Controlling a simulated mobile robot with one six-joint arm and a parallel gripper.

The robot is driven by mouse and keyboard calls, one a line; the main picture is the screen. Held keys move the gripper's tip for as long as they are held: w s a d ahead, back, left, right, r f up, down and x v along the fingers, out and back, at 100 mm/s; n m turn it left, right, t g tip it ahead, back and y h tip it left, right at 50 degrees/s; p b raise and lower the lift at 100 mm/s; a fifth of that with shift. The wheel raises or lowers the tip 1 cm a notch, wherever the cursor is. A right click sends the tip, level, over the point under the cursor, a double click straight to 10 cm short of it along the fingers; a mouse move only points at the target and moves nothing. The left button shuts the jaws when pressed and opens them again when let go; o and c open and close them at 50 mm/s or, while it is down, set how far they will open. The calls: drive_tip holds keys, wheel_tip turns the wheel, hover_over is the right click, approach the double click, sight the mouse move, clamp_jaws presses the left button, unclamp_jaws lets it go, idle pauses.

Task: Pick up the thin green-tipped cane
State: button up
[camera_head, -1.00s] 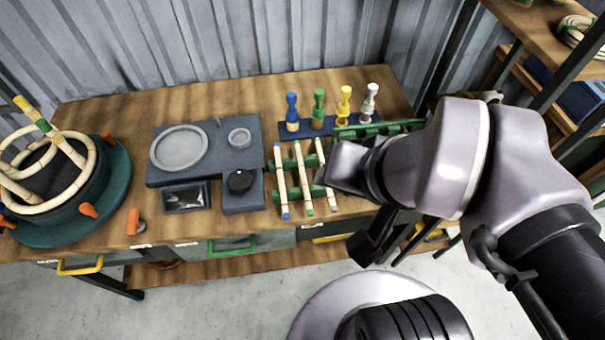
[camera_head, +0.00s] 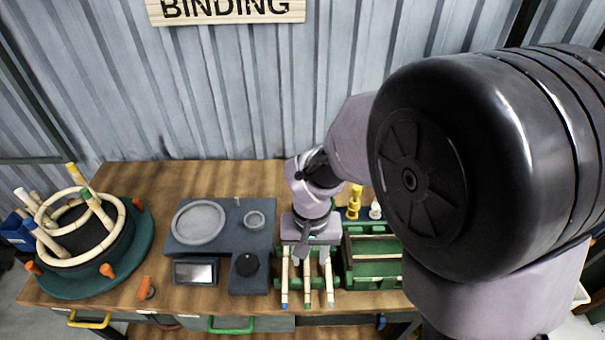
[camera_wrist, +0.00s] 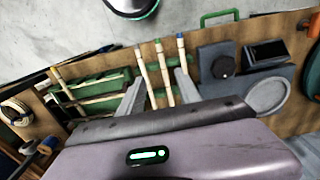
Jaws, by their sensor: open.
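The thin green-tipped cane (camera_head: 307,282) lies in a green rack (camera_head: 342,283) on the bench, between a blue-tipped cane (camera_head: 285,281) and a pale-tipped cane (camera_head: 329,281). Its near end sticks out toward the front edge; its far part is hidden under my gripper. My gripper (camera_head: 303,250) is open and empty, pointing down above the rack. In the wrist view the green-tipped cane (camera_wrist: 163,72) shows between my two fingers (camera_wrist: 159,78), with the pale-tipped cane close to the left finger and the blue-tipped cane near the right one. Finger height above the canes is unclear.
A grey station with a round dish (camera_head: 199,222) and a black knob (camera_head: 247,264) stands just left of the rack. A second green rack (camera_head: 372,250) adjoins on the right. Colored pegs, including a yellow one (camera_head: 354,203), stand behind. A ring-framed basket form (camera_head: 85,232) is far left.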

sight(307, 291)
wheel_tip(307, 291, down, 18)
drive_tip(key=b, duration=0.7)
drive_tip(key=shift+a+r, duration=0.1)
drive_tip(key=shift+r, duration=0.2)
drive_tip(key=shift+c, duration=0.9)
clamp_jaws()
